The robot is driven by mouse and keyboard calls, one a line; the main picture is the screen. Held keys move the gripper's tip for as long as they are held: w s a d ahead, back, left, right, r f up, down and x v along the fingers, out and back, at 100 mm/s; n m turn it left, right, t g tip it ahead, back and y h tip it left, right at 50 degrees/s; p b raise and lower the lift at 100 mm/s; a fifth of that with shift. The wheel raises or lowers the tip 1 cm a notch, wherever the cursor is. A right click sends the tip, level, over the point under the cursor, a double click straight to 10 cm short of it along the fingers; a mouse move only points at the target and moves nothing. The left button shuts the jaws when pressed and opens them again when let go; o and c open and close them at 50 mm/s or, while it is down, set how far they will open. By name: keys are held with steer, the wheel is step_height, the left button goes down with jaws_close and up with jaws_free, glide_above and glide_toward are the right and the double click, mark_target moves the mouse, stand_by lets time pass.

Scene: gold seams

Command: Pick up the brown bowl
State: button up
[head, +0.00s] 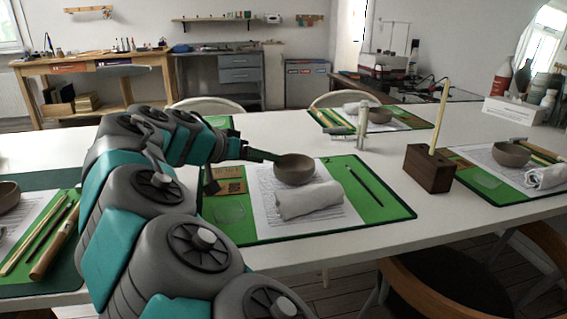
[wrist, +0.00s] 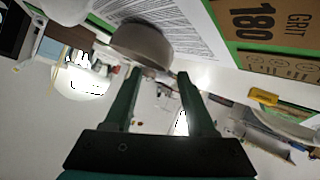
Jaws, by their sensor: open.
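The brown bowl (head: 294,170) stands upright on a printed sheet on the green mat in the middle of the table, behind a rolled white towel (head: 309,200). My gripper (head: 276,157) reaches in from the left, its fingers at the bowl's left rim. In the wrist view the bowl (wrist: 142,42) lies just beyond the fingertips of my gripper (wrist: 160,73), nearer the left finger. The fingers are apart with nothing held between them. I cannot tell whether a finger touches the rim.
Similar bowls stand at the right (head: 511,153), back (head: 380,115) and left edge (head: 8,196). A dark pencil (head: 364,184) lies right of the towel. A wooden block (head: 428,168) holding a stick stands farther right. Brown grit packets (head: 228,180) lie left of the bowl.

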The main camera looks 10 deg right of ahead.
mark_target(283, 163)
steer(key=shift+x, duration=1.25)
steer(key=shift+p+x, duration=0.6)
steer(key=shift+x, duration=2)
steer(key=shift+a+f, duration=0.1)
steer(key=shift+f, duration=0.05)
jaws_close()
